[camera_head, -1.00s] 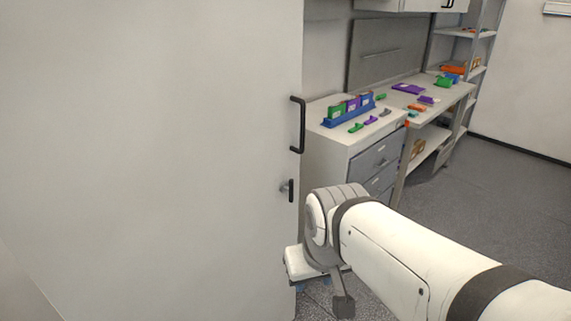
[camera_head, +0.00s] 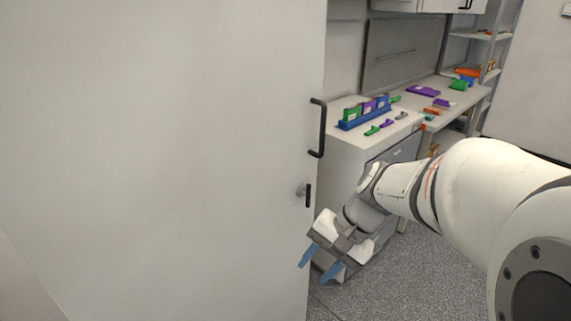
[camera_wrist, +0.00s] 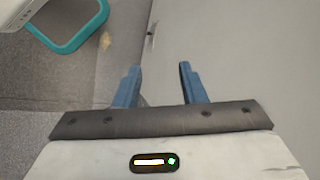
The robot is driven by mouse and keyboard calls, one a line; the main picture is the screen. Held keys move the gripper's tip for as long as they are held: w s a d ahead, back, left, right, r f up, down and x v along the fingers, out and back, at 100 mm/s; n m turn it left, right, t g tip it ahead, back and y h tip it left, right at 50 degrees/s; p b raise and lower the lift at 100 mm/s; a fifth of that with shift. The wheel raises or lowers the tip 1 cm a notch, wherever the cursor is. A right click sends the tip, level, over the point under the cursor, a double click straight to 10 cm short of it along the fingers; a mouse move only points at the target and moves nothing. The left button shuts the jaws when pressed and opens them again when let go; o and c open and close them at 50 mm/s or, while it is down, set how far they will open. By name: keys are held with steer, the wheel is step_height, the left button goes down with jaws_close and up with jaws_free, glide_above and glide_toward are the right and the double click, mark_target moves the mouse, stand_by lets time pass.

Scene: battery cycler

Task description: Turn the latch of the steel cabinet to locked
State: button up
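The steel cabinet door (camera_head: 160,150) is a large pale grey panel filling the left of the head view, and it looks shut. Its latch (camera_head: 307,195) is a small dark upright lever on a round metal base, near the door's right edge and below the black bar handle (camera_head: 317,128). My gripper (camera_head: 319,264) is open and empty, with blue fingers apart, below the latch and not touching it. In the wrist view the two fingers (camera_wrist: 158,85) stand apart with nothing between them. The cabinet surface (camera_wrist: 240,60) fills the right of that view; I cannot clearly make out the latch there.
A drawer unit (camera_head: 345,150) right of the cabinet carries a blue rack (camera_head: 364,114) with green and purple items. A workbench (camera_head: 455,98) and shelves (camera_head: 482,45) stand behind. Speckled floor (camera_head: 430,270) is clear at the lower right. A teal-edged object (camera_wrist: 75,40) shows at upper left in the wrist view.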

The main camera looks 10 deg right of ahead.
steer(key=w+f+m+t+y, duration=0.25)
steer(key=w+m+y, duration=0.55)
steer(key=w, duration=0.5)
steer(key=w+d+f+m+t, duration=0.3)
steer(key=w+d+m+t, duration=0.2)
steer(key=w+d+m, duration=0.15)
steer(key=w+d+f+m+t, duration=0.35)
steer(key=w+d+m, duration=0.2)
steer(key=w, duration=0.25)
steer(key=p+x, duration=0.1)
steer(key=x, duration=0.7)
steer(key=shift+a+r+t, duration=0.15)
steer(key=shift+r+t, duration=0.25)
steer(key=shift+r, duration=0.05)
steer(key=shift+s, duration=0.2)
steer(key=shift+c, duration=0.5)
